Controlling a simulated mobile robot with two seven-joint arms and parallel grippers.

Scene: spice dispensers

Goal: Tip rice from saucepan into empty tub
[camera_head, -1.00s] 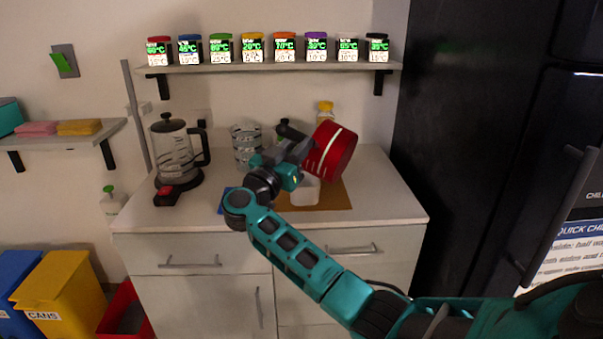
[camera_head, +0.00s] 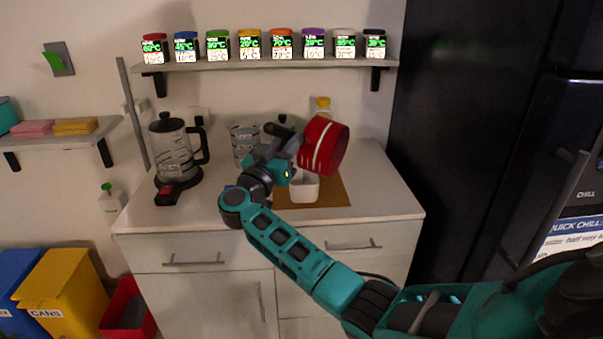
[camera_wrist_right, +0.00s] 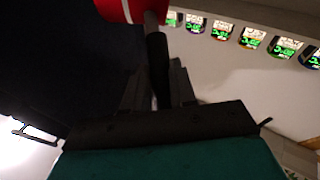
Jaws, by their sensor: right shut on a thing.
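The red saucepan (camera_head: 326,146) with white stripes is held up over the counter, tilted on its side. Its red side also shows at the top of the right wrist view (camera_wrist_right: 125,8). My right gripper (camera_head: 288,148) is shut on the saucepan's dark handle (camera_wrist_right: 157,62), to the left of the pan. The white tub (camera_head: 305,190) stands on a brown mat (camera_head: 335,194), below the saucepan. The rice cannot be seen, and the inside of the tub is hidden. My left gripper is not in view.
A glass kettle (camera_head: 172,150) stands at the counter's left. A shelf (camera_head: 270,65) of spice dispensers hangs above. A tall black fridge (camera_head: 470,130) bounds the right.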

